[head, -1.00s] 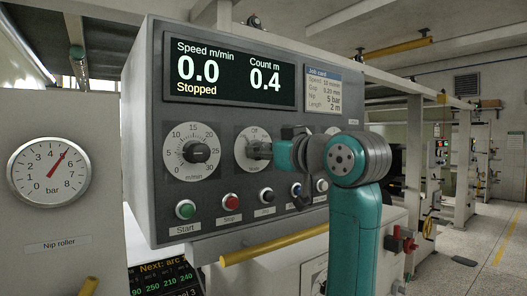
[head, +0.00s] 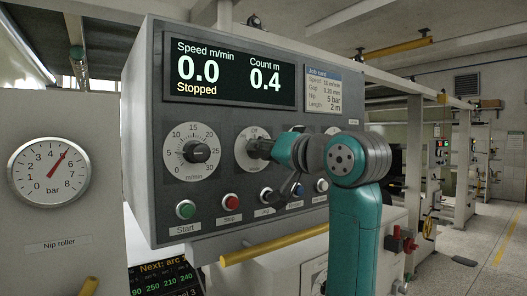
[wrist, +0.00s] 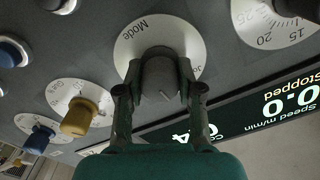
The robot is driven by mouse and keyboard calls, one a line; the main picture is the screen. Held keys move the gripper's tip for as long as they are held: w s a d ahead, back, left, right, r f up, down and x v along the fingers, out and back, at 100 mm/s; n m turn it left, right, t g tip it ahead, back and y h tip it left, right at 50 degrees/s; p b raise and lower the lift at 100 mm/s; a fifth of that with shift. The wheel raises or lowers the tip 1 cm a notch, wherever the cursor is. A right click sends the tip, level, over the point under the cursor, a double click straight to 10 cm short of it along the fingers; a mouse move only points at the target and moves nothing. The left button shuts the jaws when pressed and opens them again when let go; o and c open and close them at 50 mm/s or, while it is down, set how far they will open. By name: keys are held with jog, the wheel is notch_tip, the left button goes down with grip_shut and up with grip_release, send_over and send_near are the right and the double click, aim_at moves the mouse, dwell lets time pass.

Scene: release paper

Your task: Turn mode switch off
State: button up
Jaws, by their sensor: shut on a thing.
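The mode switch (head: 241,150) is a dark grey knob on a white round dial in the middle of the control panel. The word "Off" shows at the top of its dial in the head view. My gripper (wrist: 160,92) is shut on the knob (wrist: 158,70), one finger on each side. In the wrist view, where the lettering is upside down, a short pale line shows on the knob's face, pointing down and slightly right. The gripper covers the lower dial there, so I cannot read which mark the line meets.
A speed dial (head: 191,151) sits left of the switch. Push buttons, including green Start (head: 185,209) and red Stop (head: 231,202), line the panel below, close under my gripper. A display (head: 229,78) above reads 0.0, Stopped. A yellow bar (head: 272,244) runs below the panel.

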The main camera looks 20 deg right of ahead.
jog(key=shift+m, duration=0.3)
jog(key=o, duration=1.2)
jog(key=shift+s, duration=0.1)
jog(key=v, duration=1.1)
jog(key=shift+s+d, duration=0.15)
jog(key=shift+s, duration=0.2)
